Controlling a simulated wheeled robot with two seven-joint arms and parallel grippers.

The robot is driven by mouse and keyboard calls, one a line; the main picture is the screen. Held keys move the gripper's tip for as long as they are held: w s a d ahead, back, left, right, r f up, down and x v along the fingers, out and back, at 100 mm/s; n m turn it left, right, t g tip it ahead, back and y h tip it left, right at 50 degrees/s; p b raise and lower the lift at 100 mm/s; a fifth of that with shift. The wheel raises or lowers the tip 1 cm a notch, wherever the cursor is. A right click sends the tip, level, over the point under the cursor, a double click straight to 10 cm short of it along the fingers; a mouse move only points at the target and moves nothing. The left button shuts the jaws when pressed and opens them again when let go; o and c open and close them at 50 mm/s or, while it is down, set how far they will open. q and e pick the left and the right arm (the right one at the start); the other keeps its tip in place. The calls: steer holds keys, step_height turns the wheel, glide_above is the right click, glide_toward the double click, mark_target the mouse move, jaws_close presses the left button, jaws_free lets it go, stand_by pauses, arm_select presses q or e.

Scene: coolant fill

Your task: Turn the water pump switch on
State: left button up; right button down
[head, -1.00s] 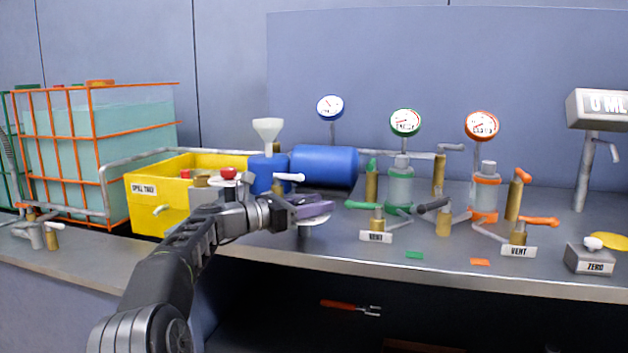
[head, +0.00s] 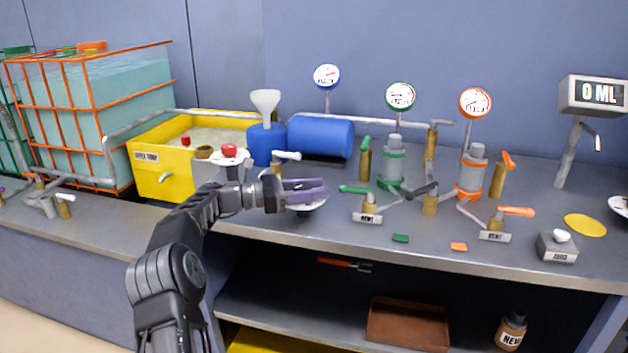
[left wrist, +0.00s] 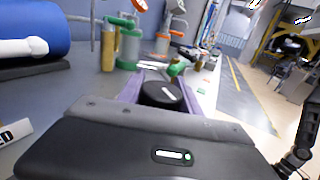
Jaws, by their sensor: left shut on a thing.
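My left gripper (head: 305,190), with purple fingers, is at the front edge of the bench, just above a pale round disc (head: 308,206). In the left wrist view, a black round knob (left wrist: 162,95) with a white line mark sits between the purple fingers, and the gripper is shut on it. I take this knob to be the pump switch, but its label cannot be read here. In the head view the fingers hide the knob, and only the pale disc below them shows. My right gripper is not in view.
Green- and orange-marked valves with gauges stand to the right. A lower shelf (head: 270,303) holds a brown tray (head: 408,324).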

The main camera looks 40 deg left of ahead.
arm_select(q)
steer(key=o, duration=1.4)
steer(key=shift+c, duration=0.2)
steer(key=shift+p+v, duration=0.85)
steer(key=shift+v, duration=3)
